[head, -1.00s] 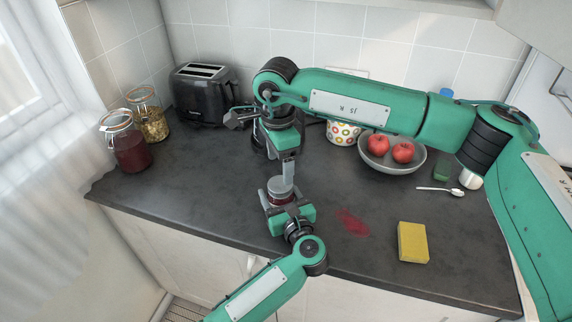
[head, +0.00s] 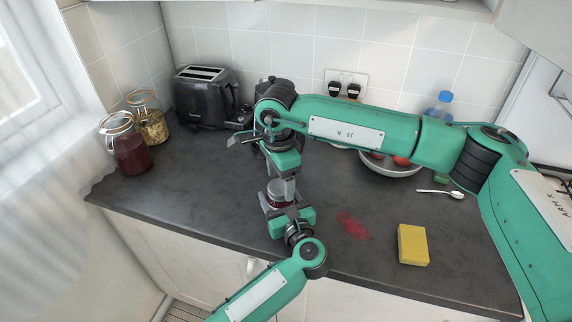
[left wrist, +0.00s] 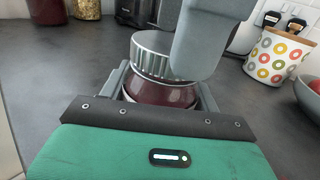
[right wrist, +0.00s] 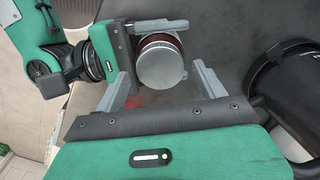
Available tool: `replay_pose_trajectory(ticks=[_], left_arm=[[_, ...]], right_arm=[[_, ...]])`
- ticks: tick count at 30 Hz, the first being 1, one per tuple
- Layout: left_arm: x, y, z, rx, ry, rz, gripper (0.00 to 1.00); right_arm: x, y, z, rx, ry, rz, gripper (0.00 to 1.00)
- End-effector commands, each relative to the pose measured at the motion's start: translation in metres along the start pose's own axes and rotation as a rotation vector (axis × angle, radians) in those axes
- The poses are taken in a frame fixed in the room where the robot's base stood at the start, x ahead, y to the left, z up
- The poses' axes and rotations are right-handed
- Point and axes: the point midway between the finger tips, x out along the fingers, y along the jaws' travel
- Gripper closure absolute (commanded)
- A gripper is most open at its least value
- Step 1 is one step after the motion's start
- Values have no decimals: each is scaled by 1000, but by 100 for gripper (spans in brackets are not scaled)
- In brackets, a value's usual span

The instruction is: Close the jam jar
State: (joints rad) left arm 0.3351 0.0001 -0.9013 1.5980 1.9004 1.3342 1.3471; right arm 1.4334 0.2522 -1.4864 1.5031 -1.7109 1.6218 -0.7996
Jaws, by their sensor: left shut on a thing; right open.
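The jam jar (left wrist: 160,93) is a small glass jar of dark red jam, upright in my left gripper (head: 283,208), whose fingers close on its sides. A silver ribbed lid (left wrist: 152,55) sits on top of the jar; I cannot tell whether it is tight. It also shows from above in the right wrist view (right wrist: 160,66). My right gripper (right wrist: 165,80) is open above the jar, with one finger on each side of the lid. One grey finger hides part of the lid in the left wrist view.
A red smear (head: 352,225) and a yellow sponge (head: 412,244) are right of the jar. A bowl of red fruit (head: 392,168) and a spoon (head: 440,192) lie farther right. A black toaster (head: 205,97) and two clip-top jars (head: 128,150) stand back left.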

Motion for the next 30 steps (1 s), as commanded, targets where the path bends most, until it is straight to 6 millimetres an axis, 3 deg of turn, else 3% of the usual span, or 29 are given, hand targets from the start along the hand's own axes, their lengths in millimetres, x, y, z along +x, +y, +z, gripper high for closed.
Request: replay_pose_trajectory(ticks=[4,13,20,21,29,30], left_arm=[[0,0,0,-1,0,0,100],[0,0,0,-1,0,0,100],[0,0,0,-1,0,0,100],[0,0,0,-1,0,0,100],[0,0,0,-1,0,0,100],[0,0,0,-1,0,0,100]], right_arm=[[10,0,0,0,1,0,28],[12,0,0,0,1,0,28],[12,0,0,0,1,0,71],[12,0,0,0,1,0,73],[12,0,0,2,1,1,73],[12,0,0,2,1,1,40]])
